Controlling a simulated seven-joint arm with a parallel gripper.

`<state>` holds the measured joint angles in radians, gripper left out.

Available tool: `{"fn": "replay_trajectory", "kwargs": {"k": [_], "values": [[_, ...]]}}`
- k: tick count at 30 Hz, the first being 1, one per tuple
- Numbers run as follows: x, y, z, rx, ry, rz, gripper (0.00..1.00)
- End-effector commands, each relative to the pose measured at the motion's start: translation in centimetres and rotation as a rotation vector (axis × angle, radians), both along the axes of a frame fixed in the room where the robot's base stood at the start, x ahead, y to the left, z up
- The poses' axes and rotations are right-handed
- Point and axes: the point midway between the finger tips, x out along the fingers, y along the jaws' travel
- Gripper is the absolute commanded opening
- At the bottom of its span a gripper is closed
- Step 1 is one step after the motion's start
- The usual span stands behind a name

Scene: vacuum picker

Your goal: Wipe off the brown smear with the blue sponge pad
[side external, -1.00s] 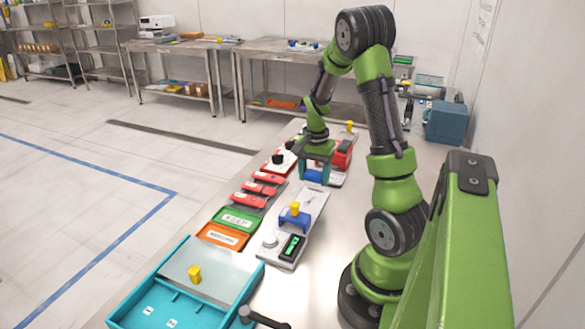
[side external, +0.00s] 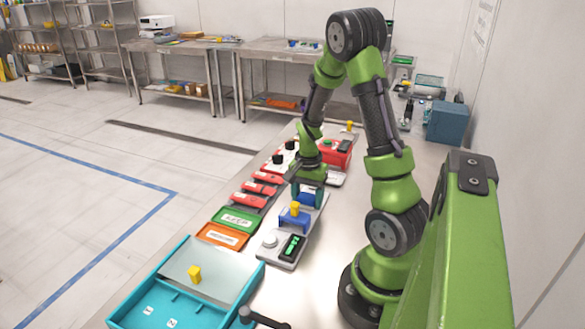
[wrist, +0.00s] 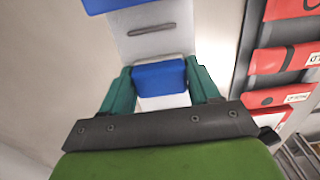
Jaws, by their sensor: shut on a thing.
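My gripper (side external: 307,202) has its two teal fingers shut on the blue sponge pad (wrist: 159,78), which fills the space between them in the wrist view. The pad is over the far end of a light grey panel (wrist: 172,16). I cannot tell whether it touches the panel. The smear (wrist: 150,29) is a thin dark brownish streak across the panel, just beyond the pad and apart from it in the wrist view. In the side view I cannot make out the smear.
A blue block with a yellow peg (side external: 294,212) stands on the panel, close to my gripper. Red trays (side external: 250,199) line the left side, with green (side external: 237,219) and orange (side external: 222,235) ones nearer. A teal bin (side external: 240,290) stands in front. The table to the right is bare.

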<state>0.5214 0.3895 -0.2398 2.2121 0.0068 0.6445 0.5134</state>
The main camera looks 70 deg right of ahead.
Motion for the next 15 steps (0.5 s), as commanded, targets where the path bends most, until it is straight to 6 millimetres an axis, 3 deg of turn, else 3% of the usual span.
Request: {"fn": "replay_trajectory", "kwargs": {"k": [7,15], "values": [[-0.1,2.0,0.0,0.003,0.001,0.002,0.28],[-0.1,-0.7,-0.1,0.001,0.002,-0.002,0.28]]}}
